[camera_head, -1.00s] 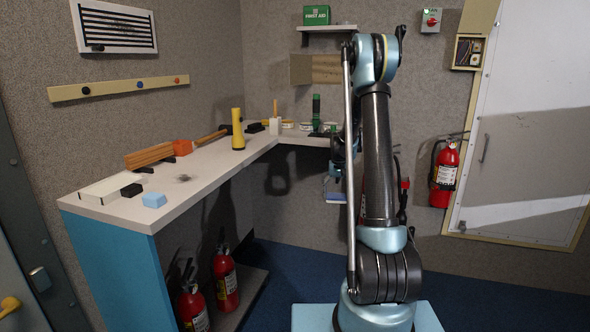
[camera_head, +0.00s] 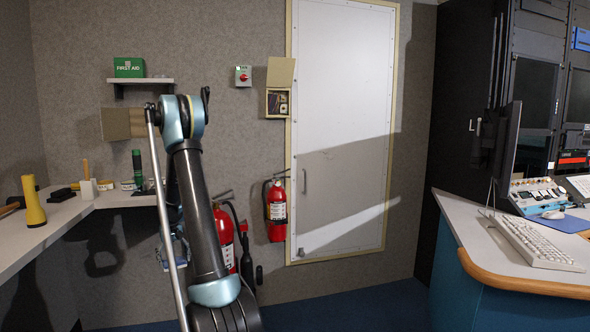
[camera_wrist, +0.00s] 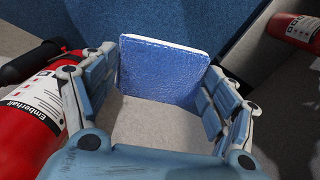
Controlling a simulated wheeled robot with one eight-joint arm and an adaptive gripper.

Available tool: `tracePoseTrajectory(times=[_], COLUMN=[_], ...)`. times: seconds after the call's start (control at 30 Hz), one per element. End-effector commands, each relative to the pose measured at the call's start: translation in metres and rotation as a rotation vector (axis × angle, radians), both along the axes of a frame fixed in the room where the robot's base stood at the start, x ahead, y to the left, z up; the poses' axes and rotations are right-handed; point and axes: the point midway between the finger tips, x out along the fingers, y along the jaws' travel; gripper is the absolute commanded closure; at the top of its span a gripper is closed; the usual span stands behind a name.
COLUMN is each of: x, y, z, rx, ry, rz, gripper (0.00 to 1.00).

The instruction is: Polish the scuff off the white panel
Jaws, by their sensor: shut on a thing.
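My gripper (camera_wrist: 163,68) is shut on a blue textured pad (camera_wrist: 160,78) with a thin white edge, held between its two jointed fingers in the wrist view. In the head view, the gripper and pad are mostly hidden behind my arm, low on its left side. A tall white panel (camera_head: 342,95) in a cream frame stands on the back wall, right of my arm and apart from the gripper. A grey shade with a slanted edge covers its lower part, with a bright band near the bottom.
Red extinguishers (camera_head: 277,208) hang or stand left of the panel; one (camera_wrist: 30,115) is close beside my gripper. An open cream box (camera_head: 278,103) is on the wall. A counter (camera_head: 60,215) is left, a console desk (camera_head: 510,250) right. Blue floor (camera_head: 350,308) between is clear.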

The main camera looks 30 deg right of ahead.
Motion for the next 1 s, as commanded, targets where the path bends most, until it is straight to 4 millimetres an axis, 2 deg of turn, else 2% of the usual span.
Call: tracePoseTrajectory(times=[0.3,0.5,0.67,1.0], x=[-0.034,-0.055,-0.062,-0.061], y=[0.0,0.0,0.0,-0.004], z=[-0.047,-0.07,-0.076,-0.076], rx=[0.0,0.0,0.0,0.0], ry=[0.0,0.0,0.0,0.0], rz=[0.0,0.0,-0.001,-0.001], gripper=[0.4,0.4,0.4,0.4])
